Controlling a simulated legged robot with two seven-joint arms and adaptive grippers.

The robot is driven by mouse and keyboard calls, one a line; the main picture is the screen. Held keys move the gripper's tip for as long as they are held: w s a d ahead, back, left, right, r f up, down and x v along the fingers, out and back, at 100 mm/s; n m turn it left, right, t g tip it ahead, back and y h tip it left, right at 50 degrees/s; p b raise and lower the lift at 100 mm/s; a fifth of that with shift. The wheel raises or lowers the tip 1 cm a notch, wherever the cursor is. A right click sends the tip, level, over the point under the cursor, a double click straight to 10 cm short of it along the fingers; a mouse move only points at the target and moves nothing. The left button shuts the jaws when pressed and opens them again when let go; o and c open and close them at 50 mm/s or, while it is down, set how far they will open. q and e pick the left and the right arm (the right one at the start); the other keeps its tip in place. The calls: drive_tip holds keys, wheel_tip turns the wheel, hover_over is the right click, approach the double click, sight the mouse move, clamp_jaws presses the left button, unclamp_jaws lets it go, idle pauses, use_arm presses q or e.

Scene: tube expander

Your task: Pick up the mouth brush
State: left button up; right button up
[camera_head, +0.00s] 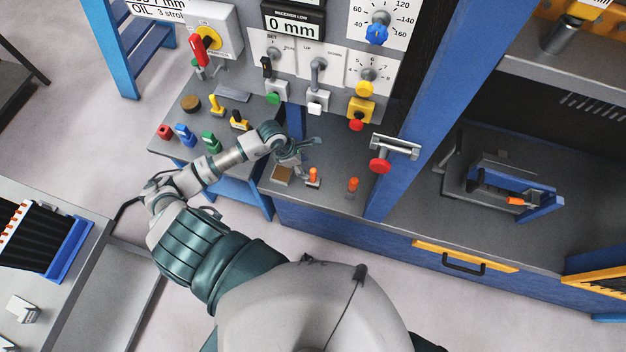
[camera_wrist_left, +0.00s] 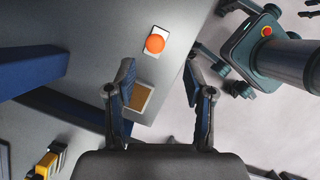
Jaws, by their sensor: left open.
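My left gripper (camera_head: 298,152) is open over the grey worktop (camera_head: 325,202) beside the control panel. In the left wrist view its two fingers (camera_wrist_left: 158,78) stand apart with nothing held between them. A small orange knob on a white base (camera_head: 313,177) stands just in front of the gripper. It also shows in the left wrist view (camera_wrist_left: 155,43), beyond the fingertips. A flat brown rectangle (camera_head: 281,174) lies on the worktop, and the left finger partly covers it in the left wrist view (camera_wrist_left: 140,97). I cannot tell for certain which thing is the mouth brush. My right gripper is not in view.
A second orange knob (camera_head: 353,185) stands to the right. Several coloured knobs (camera_head: 186,135) stand on the left part of the bench. A panel with dials (camera_head: 325,65) stands behind.

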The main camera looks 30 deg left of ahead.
sight(311, 170)
use_arm(q)
drive_tip(key=x, duration=0.7)
drive_tip(key=shift+w+d+f, duration=0.1)
drive_tip(key=shift+w+f, duration=0.15)
drive_tip(key=shift+w, duration=0.25)
clamp_jaws()
